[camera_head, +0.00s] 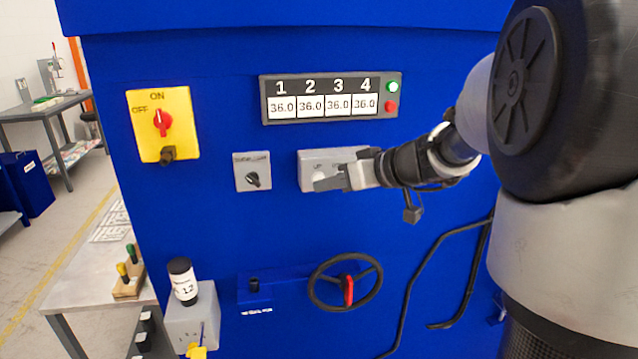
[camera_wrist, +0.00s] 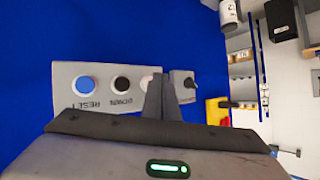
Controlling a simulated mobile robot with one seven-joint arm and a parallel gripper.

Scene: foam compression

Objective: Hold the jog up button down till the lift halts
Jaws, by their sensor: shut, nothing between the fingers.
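The grey button panel (camera_head: 308,161) is on the blue machine front, partly behind my gripper (camera_head: 324,182). In the wrist view the panel (camera_wrist: 66,76) shows a blue RESET button (camera_wrist: 86,86), a black DOWN button (camera_wrist: 122,84) and a pale button (camera_wrist: 146,80). The pale button's label is hidden, so I cannot read whether it is the jog up one. My gripper (camera_wrist: 160,85) is shut and empty, with its fingers over the pale button's edge. I cannot tell whether the fingertips touch or press it.
A display (camera_head: 330,97) reads 36.0 in all its columns, with a green lamp (camera_head: 393,87) and a red one (camera_head: 391,106). A grey selector switch (camera_head: 252,172) sits left of the panel. A yellow ON/OFF switch (camera_head: 163,124) is further left. A handwheel (camera_head: 318,297) sticks out below.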

